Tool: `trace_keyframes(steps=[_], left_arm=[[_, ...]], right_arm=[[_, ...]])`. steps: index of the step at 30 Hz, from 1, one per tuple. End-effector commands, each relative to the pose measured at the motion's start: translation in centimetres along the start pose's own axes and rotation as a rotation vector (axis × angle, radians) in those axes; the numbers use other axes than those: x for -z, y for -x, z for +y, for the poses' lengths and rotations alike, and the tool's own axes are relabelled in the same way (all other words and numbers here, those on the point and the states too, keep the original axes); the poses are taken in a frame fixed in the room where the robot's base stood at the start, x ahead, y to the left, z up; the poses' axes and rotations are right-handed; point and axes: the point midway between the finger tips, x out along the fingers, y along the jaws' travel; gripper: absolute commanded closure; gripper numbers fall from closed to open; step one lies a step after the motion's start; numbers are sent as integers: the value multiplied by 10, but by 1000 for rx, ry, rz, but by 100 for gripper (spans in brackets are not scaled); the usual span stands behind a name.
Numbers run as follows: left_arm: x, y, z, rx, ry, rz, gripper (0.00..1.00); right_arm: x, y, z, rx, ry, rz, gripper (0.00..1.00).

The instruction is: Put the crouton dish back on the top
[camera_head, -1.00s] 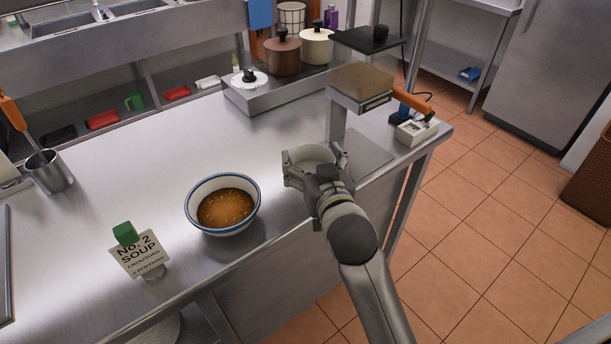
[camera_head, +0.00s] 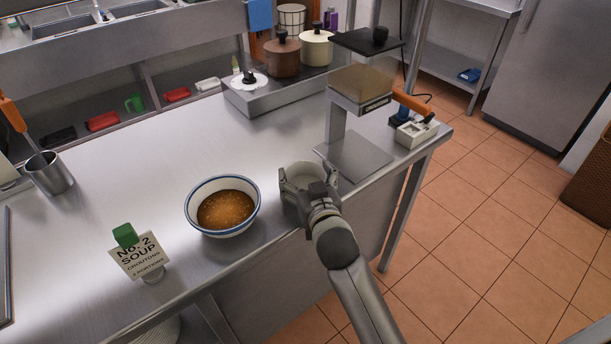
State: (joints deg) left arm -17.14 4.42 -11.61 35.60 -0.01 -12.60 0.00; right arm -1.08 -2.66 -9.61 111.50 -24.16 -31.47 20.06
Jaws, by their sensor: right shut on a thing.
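The white bowl with a blue rim (camera_head: 192,213) holds brown soup and stands on the steel counter top (camera_head: 130,185). A ticket (camera_head: 140,256) reading "No. 2 soup, croutons" stands left of the bowl. My left gripper is out of view.
A stand with a see-through box (camera_head: 362,84) and a black plate on top rises at the counter's right end, above a flat base (camera_head: 355,157). Pots (camera_head: 283,59) stand on a raised shelf behind. A metal cup (camera_head: 49,173) stands far left. The middle counter is clear.

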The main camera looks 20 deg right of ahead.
Motion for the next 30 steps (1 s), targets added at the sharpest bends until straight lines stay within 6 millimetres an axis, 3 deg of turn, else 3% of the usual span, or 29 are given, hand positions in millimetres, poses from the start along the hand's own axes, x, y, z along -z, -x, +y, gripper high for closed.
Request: trace_keyframes(steps=[2, 3, 6, 20, 26, 30], left_arm=[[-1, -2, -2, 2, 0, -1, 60], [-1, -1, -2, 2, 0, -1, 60], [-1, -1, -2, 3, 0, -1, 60], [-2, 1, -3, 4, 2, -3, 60], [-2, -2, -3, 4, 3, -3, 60], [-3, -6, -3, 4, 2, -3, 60]], right_arm=[[-4, 0, 0, 0, 0, 0, 49], [-3, 0, 0, 0, 0, -1, 13], [-3, 0, 0, 0, 0, -1, 0], [2, 1, 0, 0, 1, 0, 0], [-1, 26, 0, 0, 0, -3, 0], [-2, 54, 0, 0, -1, -3, 0]])
